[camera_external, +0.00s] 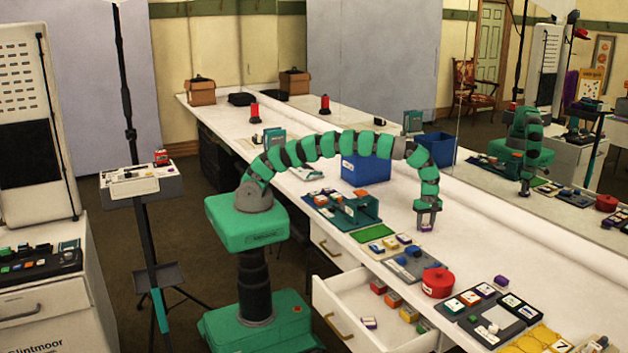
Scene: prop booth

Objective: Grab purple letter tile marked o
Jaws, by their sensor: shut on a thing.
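My gripper (427,212) points down over the white counter, near the green mat. It is shut on a small tile (426,226) with a white face and purple edges. The tile is just above or at the counter; I cannot tell if it touches. Its letter is too small to read. Other small purple-edged tiles show: one by the green mat (404,238), one at the right (501,281), and one in the open drawer (369,322).
A red lidded pot (437,282) stands right of a grey-blue board (408,264). Dark tile trays (512,325) lie at the front right. A blue bin (366,170) and a teal rack (352,208) stand behind and left. The drawer (352,288) is open. Bare counter lies right of my gripper.

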